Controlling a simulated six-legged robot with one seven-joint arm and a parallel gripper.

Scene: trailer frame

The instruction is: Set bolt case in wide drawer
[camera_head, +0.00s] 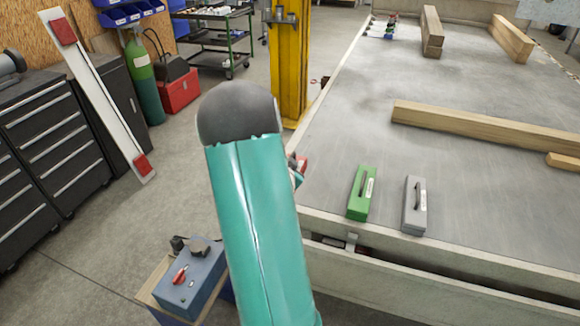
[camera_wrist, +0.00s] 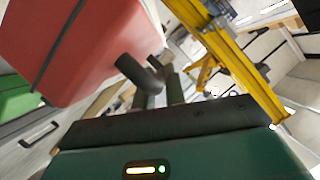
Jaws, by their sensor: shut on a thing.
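My gripper (camera_wrist: 150,82) is shut on a red case (camera_wrist: 75,40) with a dark strap or seam, seen close up in the wrist view. In the head view my arm hides most of the gripper, and only a small red part of the case (camera_head: 301,163) shows beside it, near the bench's left edge. A green case (camera_head: 358,205) and a grey case (camera_head: 407,220) stand side by side near the front edge of the flat grey top. Below that edge a wide pale drawer-like front (camera_head: 420,293) shows, with a dark gap above it. The labels are unreadable.
Timber beams (camera_head: 480,128) lie farther back on the grey top (camera_head: 330,150). A yellow post (camera_head: 289,60) stands at its left side. Black drawer cabinets (camera_head: 45,140) line the left.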

